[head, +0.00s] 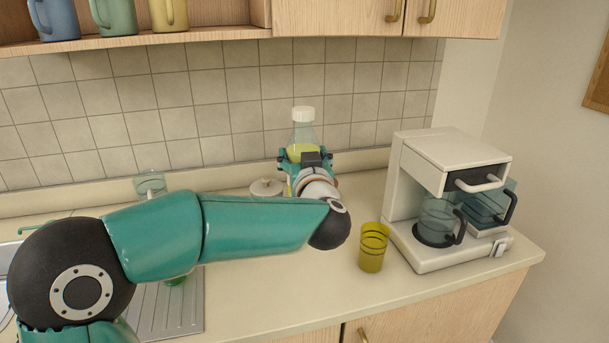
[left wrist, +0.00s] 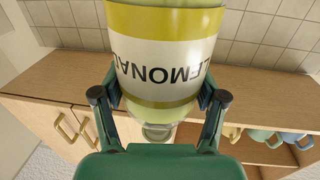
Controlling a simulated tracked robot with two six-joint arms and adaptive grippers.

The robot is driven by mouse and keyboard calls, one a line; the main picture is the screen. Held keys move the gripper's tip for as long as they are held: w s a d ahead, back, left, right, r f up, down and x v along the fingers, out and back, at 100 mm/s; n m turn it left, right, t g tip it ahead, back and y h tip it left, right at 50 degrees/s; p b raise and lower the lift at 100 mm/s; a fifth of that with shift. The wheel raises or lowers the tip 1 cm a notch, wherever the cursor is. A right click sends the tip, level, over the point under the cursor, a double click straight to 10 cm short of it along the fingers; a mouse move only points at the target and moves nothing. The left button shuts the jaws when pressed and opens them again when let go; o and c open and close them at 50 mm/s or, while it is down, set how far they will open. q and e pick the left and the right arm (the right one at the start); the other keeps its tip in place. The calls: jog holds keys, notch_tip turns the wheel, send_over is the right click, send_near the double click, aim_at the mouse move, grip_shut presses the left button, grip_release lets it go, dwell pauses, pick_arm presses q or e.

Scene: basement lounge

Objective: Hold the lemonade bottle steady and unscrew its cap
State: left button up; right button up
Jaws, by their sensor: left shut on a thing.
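The lemonade bottle (head: 302,134) stands upright by the tiled wall in the head view, a clear bottle with pale yellow liquid. Its white cap (head: 303,114) sits on the neck. My left gripper (head: 303,158) is shut around the bottle's body below the neck. Gripper and arm hide the lower bottle, so I cannot tell whether it touches the counter. In the left wrist view the bottle (left wrist: 165,65) appears upside down, its yellow and white label between the fingers of my left gripper (left wrist: 160,88). My right gripper is not in view.
A yellow cup (head: 373,247) and a white coffee machine (head: 450,165) stand on the counter (head: 320,290) to the right. A lidded jar (head: 267,187) is left of the bottle. A sink drainer (head: 185,310) lies front left. Mugs (head: 115,17) sit on a shelf above.

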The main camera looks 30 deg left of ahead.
pick_arm(q)
jog(key=shift+r, duration=0.5)
jog(key=o, duration=0.9)
jog(key=c, duration=1)
